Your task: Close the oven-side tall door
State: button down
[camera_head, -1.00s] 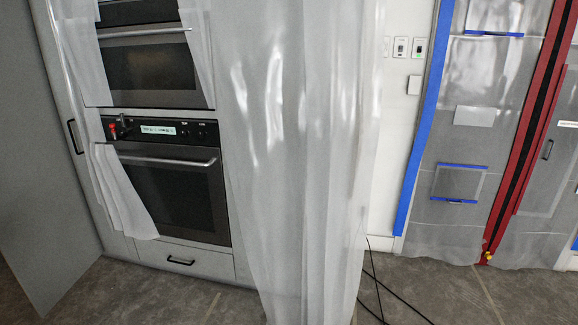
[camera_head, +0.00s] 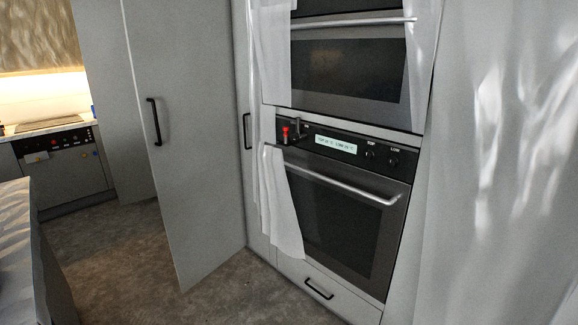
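A tall grey door (camera_head: 188,190) stands swung open to the left of the oven (camera_head: 345,205), its black bar handle (camera_head: 154,122) near its left edge. It juts out from the cabinet, with its lower edge just above the floor. Beside the oven is a narrow grey panel with a second black handle (camera_head: 247,131), partly covered by a plastic sheet. The oven has a lit display, a red-marked fitting at its panel's left and a silver bar handle. My gripper is not in view.
Another grey panel (camera_head: 105,95) stands behind the open door. A counter (camera_head: 25,240) is at the left edge, with a lit worktop and appliance (camera_head: 60,170) farther back. Plastic sheeting (camera_head: 500,160) hangs at right. Dark floor (camera_head: 125,260) lies clear between counter and door.

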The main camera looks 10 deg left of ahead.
aim_at(181, 52)
jog(key=i+j+u, duration=0.2)
jog(key=i+u, duration=0.5)
jog(key=u, duration=0.15)
jog(key=i+u, duration=0.4)
jog(key=i+j+z, duration=0.2)
jog(key=i, duration=0.4)
jog(key=i+j+z, duration=0.2)
jog(key=i, duration=0.45)
jog(key=l, duration=0.1)
